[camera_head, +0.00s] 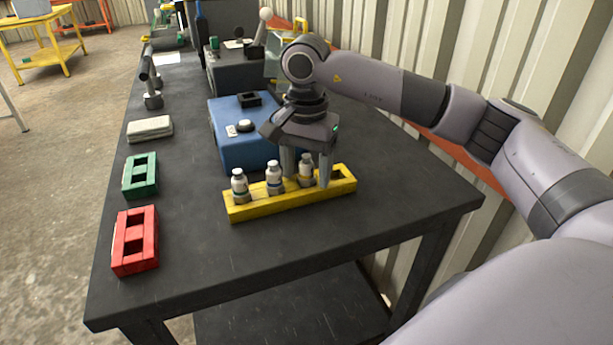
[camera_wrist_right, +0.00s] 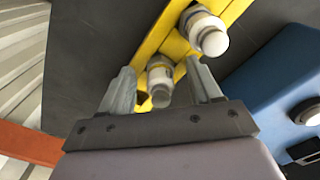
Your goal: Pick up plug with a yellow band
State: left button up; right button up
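The yellow rack (camera_head: 292,202) lies on the dark table and holds three white plugs in a row. The plug with a yellow band (camera_head: 305,169) is the rightmost one in the head view; it also shows in the wrist view (camera_wrist_right: 160,80). The middle plug (camera_head: 274,178) has a blue band, and another plug (camera_head: 239,185) stands at the left. My right gripper (camera_head: 307,177) points down with its fingers on either side of the yellow-banded plug. In the wrist view the right gripper (camera_wrist_right: 159,70) is open, with gaps beside the plug. My left gripper is out of view.
A blue box (camera_head: 235,152) stands close behind the rack. A red block (camera_head: 135,240), a green block (camera_head: 141,175) and a pale grey block (camera_head: 150,128) lie along the left edge. The table's front centre is clear. A corrugated wall (camera_head: 430,40) is at the right.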

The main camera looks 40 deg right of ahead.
jog(key=c, duration=1.1)
jog(key=shift+o, duration=0.2)
jog(key=shift+r, duration=0.1)
notch_tip(320, 180, up, 22)
jog(key=p, duration=0.7)
jog(key=shift+r, duration=0.2)
